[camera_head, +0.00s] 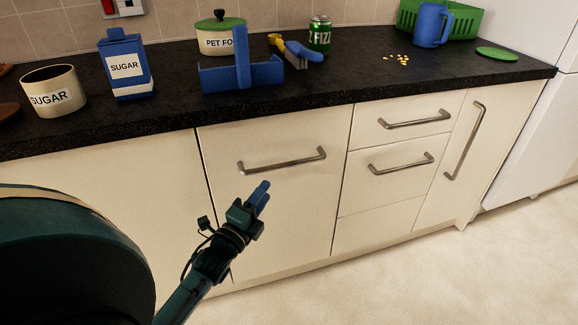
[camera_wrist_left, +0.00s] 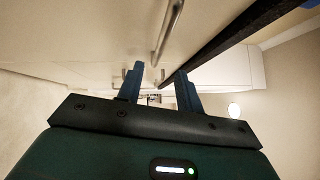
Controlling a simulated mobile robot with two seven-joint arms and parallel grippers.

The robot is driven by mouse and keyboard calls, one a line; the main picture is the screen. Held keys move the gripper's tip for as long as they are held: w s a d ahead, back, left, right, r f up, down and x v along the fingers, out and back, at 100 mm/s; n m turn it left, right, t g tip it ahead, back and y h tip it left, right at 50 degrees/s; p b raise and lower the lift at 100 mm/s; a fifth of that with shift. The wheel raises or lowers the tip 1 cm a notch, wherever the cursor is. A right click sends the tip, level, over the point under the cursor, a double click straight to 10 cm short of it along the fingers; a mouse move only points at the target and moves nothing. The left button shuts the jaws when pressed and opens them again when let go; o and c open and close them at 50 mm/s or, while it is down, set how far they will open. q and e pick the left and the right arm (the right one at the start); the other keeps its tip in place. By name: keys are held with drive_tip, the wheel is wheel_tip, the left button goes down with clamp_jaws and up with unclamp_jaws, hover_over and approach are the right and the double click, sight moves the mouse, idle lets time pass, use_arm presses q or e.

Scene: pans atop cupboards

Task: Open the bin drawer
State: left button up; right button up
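A wide cream drawer front (camera_head: 275,220) under the counter, which I take to be the bin drawer, is closed. Its horizontal metal bar handle (camera_head: 283,164) runs across its upper part. My left gripper (camera_head: 262,190) is in front of this drawer front, just below the handle in the head view. In the left wrist view the gripper (camera_wrist_left: 158,76) has its two blue fingers apart with nothing held between them. A metal bar handle (camera_wrist_left: 170,32) shows ahead of the fingers there, apart from them. My right gripper is not in view.
Smaller drawers (camera_head: 388,180) and a tall door (camera_head: 470,150) with handles stand right of the wide front. The dark countertop (camera_head: 350,85) above holds a blue caddy (camera_head: 240,75), sugar containers (camera_head: 126,64), a can and a green basket. The floor (camera_head: 420,275) in front is clear.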

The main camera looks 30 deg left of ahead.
sight(285, 163)
use_arm(q)
drive_tip(key=w, duration=0.3)
drive_tip(key=w+r+b, duration=0.1)
drive_tip(key=w, duration=0.7)
drive_tip(key=shift+w+a+r, duration=0.15)
drive_tip(key=shift+a+r, duration=0.15)
drive_tip(key=shift+a, duration=0.05)
drive_tip(key=shift+c, duration=0.2)
clamp_jaws()
